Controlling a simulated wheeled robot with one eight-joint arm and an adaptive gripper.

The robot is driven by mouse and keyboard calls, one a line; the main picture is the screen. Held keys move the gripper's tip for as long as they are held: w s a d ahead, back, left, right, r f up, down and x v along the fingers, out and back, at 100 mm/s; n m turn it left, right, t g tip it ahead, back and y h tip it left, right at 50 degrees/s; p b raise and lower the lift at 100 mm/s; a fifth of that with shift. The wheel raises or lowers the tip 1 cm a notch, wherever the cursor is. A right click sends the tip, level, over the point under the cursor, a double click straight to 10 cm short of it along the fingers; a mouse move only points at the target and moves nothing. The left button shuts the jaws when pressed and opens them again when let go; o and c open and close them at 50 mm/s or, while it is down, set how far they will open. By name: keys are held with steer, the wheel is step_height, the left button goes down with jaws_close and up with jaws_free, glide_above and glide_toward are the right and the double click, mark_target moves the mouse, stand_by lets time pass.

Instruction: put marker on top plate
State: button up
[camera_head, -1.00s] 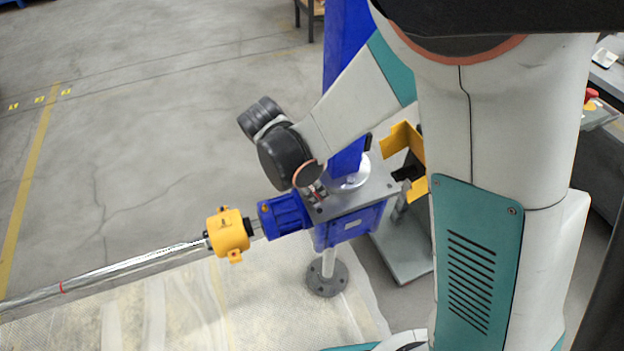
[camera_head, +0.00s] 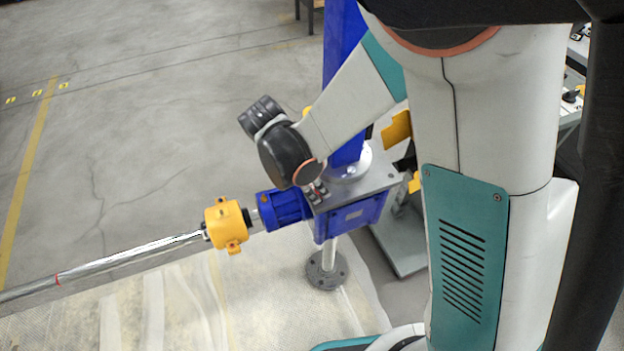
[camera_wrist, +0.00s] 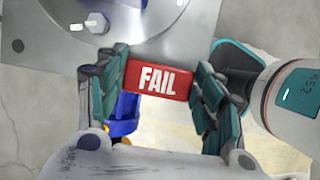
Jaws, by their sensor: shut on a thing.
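The marker (camera_wrist: 158,79) is a red block with white "FAIL" lettering. In the wrist view it sits between the two teal-padded fingers of my gripper (camera_wrist: 163,66), which is shut on it. The grey top plate of the screw jack shows in the wrist view (camera_wrist: 195,30), right beyond the marker's far edge, with a bolt and a hole. In the head view the top plate (camera_head: 384,182) lies on the blue gearbox, around the blue column. My gripper (camera_head: 317,192) is partly hidden by my wrist there, close to the plate's front left corner. I cannot tell whether the marker touches the plate.
A blue motor flange (camera_head: 283,210) and a yellow coupling (camera_head: 227,225) with a long shaft (camera_head: 130,258) run left from the jack. The blue column (camera_head: 346,60) rises from the plate. A yellow bracket (camera_head: 397,130) stands behind right. Floor at left is clear.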

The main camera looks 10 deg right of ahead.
steer(key=shift+s+f+b, duration=0.15)
steer(key=shift+f+b, duration=0.2)
steer(key=shift+f, duration=0.05)
steer(key=shift+f, duration=0.3)
steer(key=c, duration=0.4)
steer(key=o, duration=1.8)
steer(key=shift+f, duration=0.1)
steer(key=shift+o, duration=0.2)
steer(key=shift+r, duration=0.2)
